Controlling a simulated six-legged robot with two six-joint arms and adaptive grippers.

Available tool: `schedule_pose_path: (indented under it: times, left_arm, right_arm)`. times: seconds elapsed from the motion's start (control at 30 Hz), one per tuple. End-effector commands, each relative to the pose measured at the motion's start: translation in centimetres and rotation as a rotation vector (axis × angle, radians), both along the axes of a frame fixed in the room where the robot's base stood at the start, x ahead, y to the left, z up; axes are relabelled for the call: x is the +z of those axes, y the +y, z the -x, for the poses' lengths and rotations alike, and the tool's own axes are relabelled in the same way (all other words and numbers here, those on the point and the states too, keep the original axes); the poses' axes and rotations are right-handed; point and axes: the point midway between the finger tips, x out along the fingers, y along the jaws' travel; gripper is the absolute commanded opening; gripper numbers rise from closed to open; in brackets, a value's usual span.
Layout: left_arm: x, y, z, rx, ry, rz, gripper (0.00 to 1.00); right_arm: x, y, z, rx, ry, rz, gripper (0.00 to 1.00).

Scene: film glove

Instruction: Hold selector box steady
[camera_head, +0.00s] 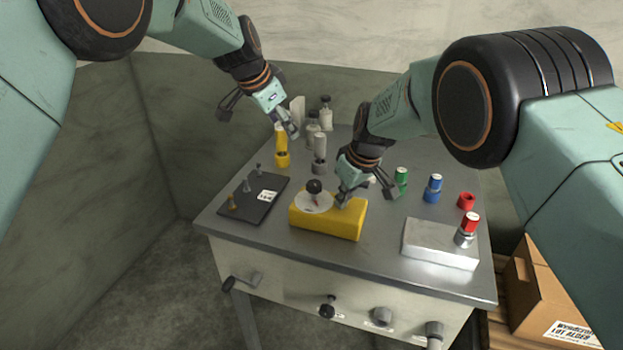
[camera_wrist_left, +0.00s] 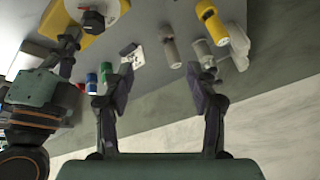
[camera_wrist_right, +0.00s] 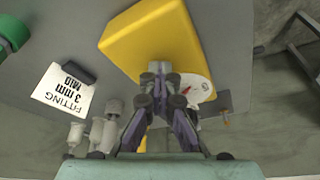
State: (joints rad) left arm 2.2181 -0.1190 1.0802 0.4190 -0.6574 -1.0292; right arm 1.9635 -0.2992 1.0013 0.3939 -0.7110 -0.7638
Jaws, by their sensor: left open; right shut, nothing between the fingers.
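The selector box (camera_head: 330,221) is a yellow block near the front middle of the table, with a white dial (camera_head: 313,203) and a black knob (camera_head: 314,186) on its top. My right gripper (camera_head: 345,198) is shut and empty, its fingertips at the right part of the box top. In the right wrist view the closed fingertips (camera_wrist_right: 160,70) overlap the yellow box (camera_wrist_right: 150,35); whether they touch it I cannot tell. My left gripper (camera_head: 258,119) is open and empty, above the back left of the table. The box also shows in the left wrist view (camera_wrist_left: 103,14).
A dark tray (camera_head: 240,207) with small pegs lies left of the box. A yellow bottle (camera_head: 282,158) and grey bottles (camera_head: 320,155) stand behind. Green (camera_head: 401,181), blue (camera_head: 432,190) and red (camera_head: 466,201) pieces and a pale block (camera_head: 437,246) are right. Cranks and knobs (camera_head: 327,311) project from the front.

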Motion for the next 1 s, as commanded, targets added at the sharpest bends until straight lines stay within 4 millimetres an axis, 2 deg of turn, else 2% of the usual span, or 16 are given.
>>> schedule_pose_path:
  times: [0.03,0.2,0.4,0.57,1.0]
  left_arm:
    - [0.0,-0.6,0.8,-0.043,0.039,0.008,0.58]
    - [-0.2,-2.1,4.0,-0.192,0.166,0.027,0.58]
    - [-0.6,-2.7,6.4,-0.309,0.242,0.025,0.58]
    - [-1.6,-3.0,6.2,-0.326,0.237,0.018,0.58]
    - [-8.9,-5.8,5.0,-0.324,0.236,0.017,0.58]
  right_arm:
    - [-0.9,-0.1,0.6,0.002,0.018,0.004,0.00]
    - [-0.9,-0.1,0.6,0.002,0.018,0.004,0.00]
    - [-0.9,-0.1,0.6,0.002,0.018,0.004,0.00]
    - [-0.8,-0.1,0.6,0.002,0.019,0.004,0.00]
    - [-0.9,-0.1,0.6,0.002,0.018,0.004,0.00]
